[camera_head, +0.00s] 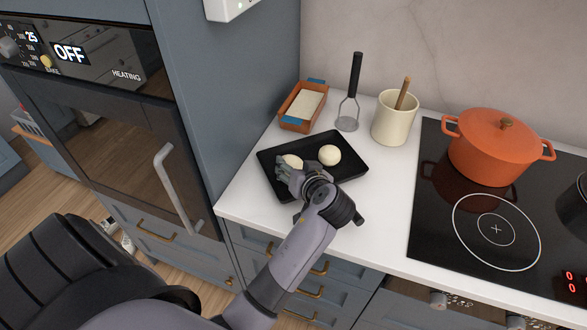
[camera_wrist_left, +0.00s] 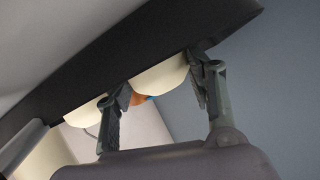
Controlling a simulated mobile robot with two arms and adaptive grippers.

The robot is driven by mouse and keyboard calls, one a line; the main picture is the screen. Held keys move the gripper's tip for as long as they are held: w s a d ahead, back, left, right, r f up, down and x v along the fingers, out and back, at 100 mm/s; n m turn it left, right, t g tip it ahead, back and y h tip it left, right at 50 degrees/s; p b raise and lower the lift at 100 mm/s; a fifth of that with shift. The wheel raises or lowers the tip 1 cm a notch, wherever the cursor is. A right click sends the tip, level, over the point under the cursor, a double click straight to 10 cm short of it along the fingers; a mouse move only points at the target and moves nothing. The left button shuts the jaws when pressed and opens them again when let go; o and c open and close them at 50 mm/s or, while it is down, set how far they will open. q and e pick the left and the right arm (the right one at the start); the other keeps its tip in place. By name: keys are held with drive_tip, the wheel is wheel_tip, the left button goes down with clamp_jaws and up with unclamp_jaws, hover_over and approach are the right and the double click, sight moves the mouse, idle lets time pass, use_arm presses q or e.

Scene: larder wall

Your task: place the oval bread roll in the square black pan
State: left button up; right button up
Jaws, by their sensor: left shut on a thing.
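The black pan (camera_head: 345,175) lies on the white counter, its dark side also showing in the left wrist view (camera_wrist_left: 60,75). My left gripper (camera_head: 286,171) reaches over the pan's left part and is shut on a pale bread roll (camera_head: 292,161). In the left wrist view that roll (camera_wrist_left: 160,75) sits between the two fingers (camera_wrist_left: 162,92), against or very close to the pan; I cannot tell if it touches. A second pale roll (camera_head: 330,155) rests in the pan to the right, apart from the held one. My right gripper is not in view.
Behind the pan are an orange dish (camera_head: 289,118) with a pale block, a masher (camera_head: 350,90) and a cream crock (camera_head: 395,117). An orange pot (camera_head: 490,150) stands on the black hob (camera_head: 440,225) to the right. A tall blue cabinet (camera_head: 235,80) borders the counter on the left.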

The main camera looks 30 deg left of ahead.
use_arm(q)
drive_tip(key=shift+s+d, duration=0.1)
drive_tip(key=shift+d, duration=0.05)
drive_tip(key=shift+s+d, duration=0.1)
drive_tip(key=shift+d, duration=0.05)
drive_tip(key=o, duration=1.2)
drive_tip(key=shift+f, duration=0.1)
drive_tip(key=shift+c, duration=0.2)
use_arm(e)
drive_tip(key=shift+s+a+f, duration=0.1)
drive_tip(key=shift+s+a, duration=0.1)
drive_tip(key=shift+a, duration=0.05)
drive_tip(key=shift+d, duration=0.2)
